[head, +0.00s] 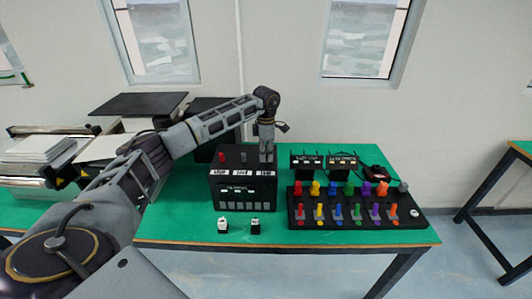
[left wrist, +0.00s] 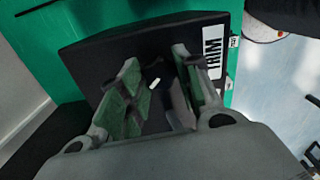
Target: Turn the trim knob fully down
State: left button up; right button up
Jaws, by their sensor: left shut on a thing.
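The black control box (head: 230,190) stands on the green table, with labels along its top front edge and knobs on top. My left gripper (head: 267,158) points down over the right end of the box top. In the left wrist view the TRIM label (left wrist: 213,52) lies beside my fingers. My left gripper is shut on the dark trim knob (left wrist: 155,84), whose white mark shows between the fingers. The fingers hide most of the knob, and in the head view it is hidden. My right gripper is out of view.
A red knob (head: 222,157) and a grey knob (head: 243,157) stand left of my gripper on the box. A black rack (head: 350,222) with several coloured pegs is to the right. Two small white-topped blocks (head: 223,225) sit in front. The green table (head: 175,222) is clear at front left.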

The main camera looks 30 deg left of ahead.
pick_arm(q)
jog(key=n, duration=0.4)
jog(key=shift+r, duration=0.1)
jog(key=n, duration=0.3)
jog(key=shift+n+p, duration=0.35)
jog(key=shift+n, duration=0.05)
jog(key=n, duration=0.3)
jog(key=shift+n, duration=0.4)
jog(key=n+p, duration=0.1)
jog(key=n, duration=0.2)
jog(key=shift+n, duration=0.4)
jog(key=n, duration=0.6)
jog(key=shift+p, duration=0.4)
jog(key=n+p, duration=0.1)
jog(key=n, duration=0.5)
jog(key=shift+w, duration=0.1)
jog(key=shift+n, duration=0.3)
jog(key=o, duration=1)
